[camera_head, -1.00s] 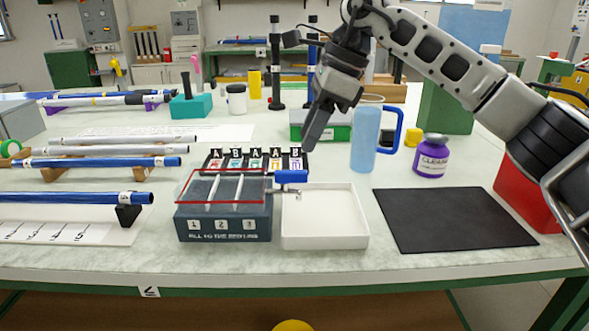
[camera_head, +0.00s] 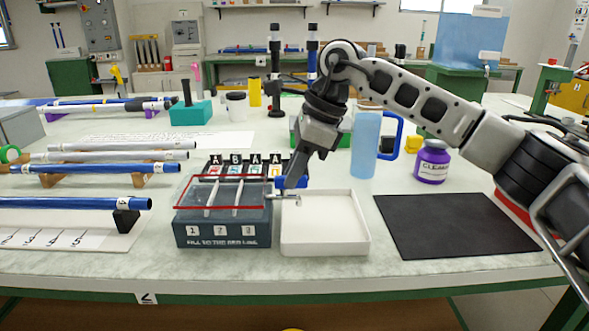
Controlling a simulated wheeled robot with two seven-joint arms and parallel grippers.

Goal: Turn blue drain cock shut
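The blue drain cock (camera_head: 279,183) is on the right side of the dark grey tank (camera_head: 222,233), above the white tray (camera_head: 325,248). Its handle looks turned crosswise, left to right, though my gripper hides much of it. A small metal spout (camera_head: 290,197) sticks out below it over the tray. The tank has a red line round its clear upper part and compartments numbered 1, 2 and 3. My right gripper (camera_head: 291,184) points down with its fingertips at the blue handle; contact and finger gap cannot be made out. My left gripper is not in view.
Lettered cards (camera_head: 235,165) stand behind the tank. A blue jug (camera_head: 366,145) and a purple cleaner bottle (camera_head: 432,161) stand behind right. A black mat (camera_head: 450,225) lies right of the tray. Rods (camera_head: 75,203) lie on supports at left.

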